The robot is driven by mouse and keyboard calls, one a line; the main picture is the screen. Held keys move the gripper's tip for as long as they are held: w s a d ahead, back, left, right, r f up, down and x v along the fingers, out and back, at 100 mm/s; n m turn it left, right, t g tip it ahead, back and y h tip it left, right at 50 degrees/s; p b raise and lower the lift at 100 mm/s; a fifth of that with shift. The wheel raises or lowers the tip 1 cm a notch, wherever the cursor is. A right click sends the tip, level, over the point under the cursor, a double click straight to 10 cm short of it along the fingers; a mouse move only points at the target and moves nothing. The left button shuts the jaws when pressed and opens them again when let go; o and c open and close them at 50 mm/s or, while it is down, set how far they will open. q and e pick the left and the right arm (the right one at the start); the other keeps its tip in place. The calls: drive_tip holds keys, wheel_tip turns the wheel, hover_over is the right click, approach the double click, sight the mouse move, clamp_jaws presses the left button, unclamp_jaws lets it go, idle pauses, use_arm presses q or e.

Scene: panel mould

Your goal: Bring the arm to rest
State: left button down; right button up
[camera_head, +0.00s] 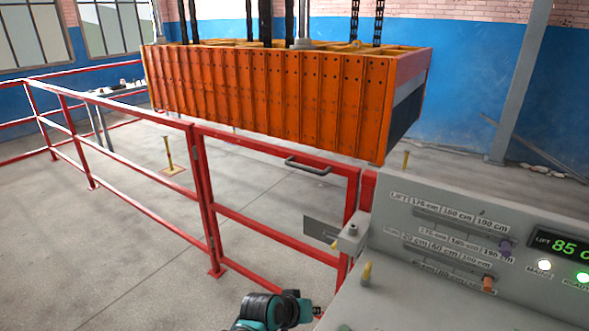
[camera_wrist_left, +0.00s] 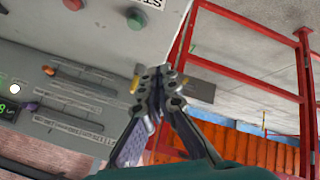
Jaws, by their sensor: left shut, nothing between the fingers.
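My left arm (camera_head: 268,310), teal and black, is at the bottom centre of the head view. Its left gripper (camera_head: 317,312) shows only as a small dark tip there, in front of the grey control panel (camera_head: 440,215). In the left wrist view the gripper (camera_wrist_left: 158,76) is shut and empty, its fingers together. The panel also shows in that view (camera_wrist_left: 70,60), beside and behind the fingers, and I see no clear contact with it. My right gripper is in neither view.
A red railing (camera_head: 200,200) with a gate (camera_head: 285,195) stands beyond the arm. A large orange mould (camera_head: 270,95) hangs on chains behind it. The panel has slider knobs (camera_head: 488,284) and a display (camera_head: 563,245); red (camera_wrist_left: 74,4) and green (camera_wrist_left: 135,18) buttons show in the wrist view.

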use_arm(q)
drive_tip(key=s+a+f+y+b, duration=0.2)
drive_tip(key=s+a, duration=0.5)
drive_tip(key=a, duration=0.4)
drive_tip(key=s+a+f+n+y+b, duration=0.1)
drive_tip(key=s+a+f+y+b, duration=0.1)
drive_tip(key=s+a+b, duration=0.3)
drive_tip(key=s+a+y, duration=0.1)
drive_tip(key=s+a, duration=0.2)
drive_tip(key=a, duration=0.4)
drive_tip(key=shift+s+a+t+y, duration=0.15)
drive_tip(key=shift+a+t+y, duration=0.15)
drive_tip(key=shift+t, duration=0.1)
